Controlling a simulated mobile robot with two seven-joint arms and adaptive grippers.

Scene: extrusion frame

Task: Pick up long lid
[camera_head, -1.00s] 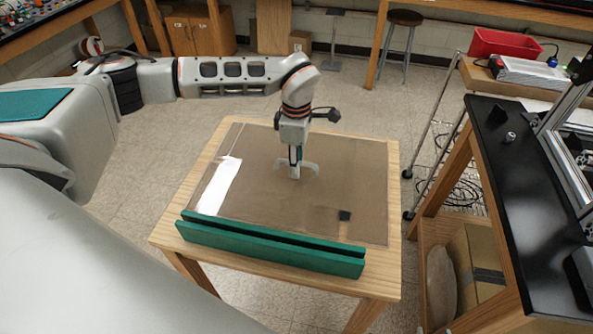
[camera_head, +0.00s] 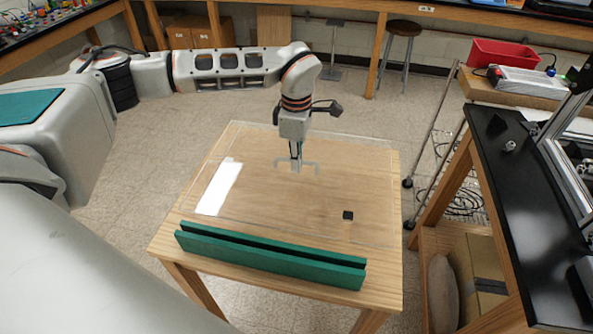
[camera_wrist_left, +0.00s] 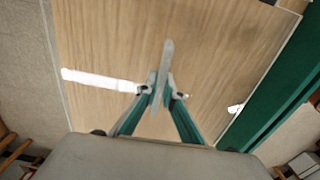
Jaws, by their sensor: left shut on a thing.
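The long lid (camera_head: 275,198) appears as a wide, clear sheet over the wooden table, with wood grain showing through it and a bright white reflection on its left part. My left gripper (camera_head: 296,163) points down at its grey handle near the middle. In the left wrist view, the left gripper (camera_wrist_left: 162,88) is shut on the thin upright handle (camera_wrist_left: 166,58), with the clear sheet below. The exact gap between sheet and table is hard to judge. My right gripper is not in view.
Two green bars (camera_head: 265,262) lie along the table's (camera_head: 385,275) front edge, close to the sheet. A small black block (camera_head: 347,215) shows near the front right. A black-topped bench (camera_head: 515,205) stands to the right. Open floor lies left of the table.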

